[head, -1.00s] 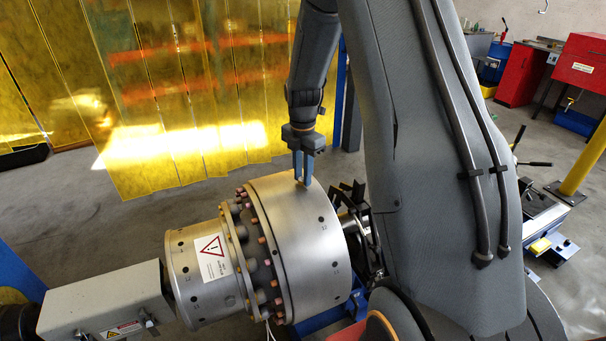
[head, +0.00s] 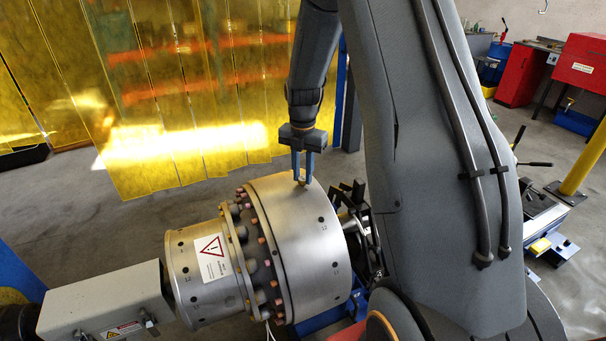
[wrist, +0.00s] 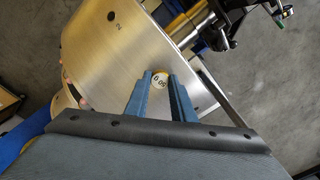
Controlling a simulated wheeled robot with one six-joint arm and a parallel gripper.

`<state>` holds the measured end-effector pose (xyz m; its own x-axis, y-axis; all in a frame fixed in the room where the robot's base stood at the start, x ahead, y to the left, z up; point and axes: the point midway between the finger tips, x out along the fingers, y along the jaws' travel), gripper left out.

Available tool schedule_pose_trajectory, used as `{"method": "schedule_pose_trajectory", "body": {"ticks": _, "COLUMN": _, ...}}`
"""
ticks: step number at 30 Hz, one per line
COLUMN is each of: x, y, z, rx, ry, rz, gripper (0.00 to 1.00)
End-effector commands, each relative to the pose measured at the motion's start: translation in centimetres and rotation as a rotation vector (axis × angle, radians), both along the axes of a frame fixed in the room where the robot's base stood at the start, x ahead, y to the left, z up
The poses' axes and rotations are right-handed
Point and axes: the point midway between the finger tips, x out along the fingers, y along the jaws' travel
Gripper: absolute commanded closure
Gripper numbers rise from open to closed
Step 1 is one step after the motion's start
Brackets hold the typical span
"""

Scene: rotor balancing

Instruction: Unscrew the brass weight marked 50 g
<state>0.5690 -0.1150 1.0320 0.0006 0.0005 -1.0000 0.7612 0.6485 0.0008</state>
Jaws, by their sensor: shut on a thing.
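In the head view, my gripper (head: 303,176) points down at the top of the large silver rotor drum (head: 312,245). The weight is at the drum's upper surface. Its thread is hidden, and I cannot tell how far it is seated. The drum's curved face also shows in the wrist view (wrist: 125,45).
A ring of bolts with copper-coloured heads (head: 261,240) runs around the flange left of the gripper. A smaller cylinder (head: 186,275) with a warning label and a grey housing (head: 105,300) extend left. A yellow curtain (head: 180,100) hangs behind. Black brackets (head: 358,205) stand close right.

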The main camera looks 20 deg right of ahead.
Motion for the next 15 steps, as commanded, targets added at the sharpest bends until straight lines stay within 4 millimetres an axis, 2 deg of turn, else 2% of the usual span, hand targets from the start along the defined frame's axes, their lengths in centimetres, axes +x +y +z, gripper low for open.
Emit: {"method": "schedule_pose_trajectory", "body": {"ticks": 15, "x": 0.0, "y": 0.0, "z": 1.4, "rx": 0.000, "ry": 0.000, "rz": -0.001, "gripper": 1.00}}
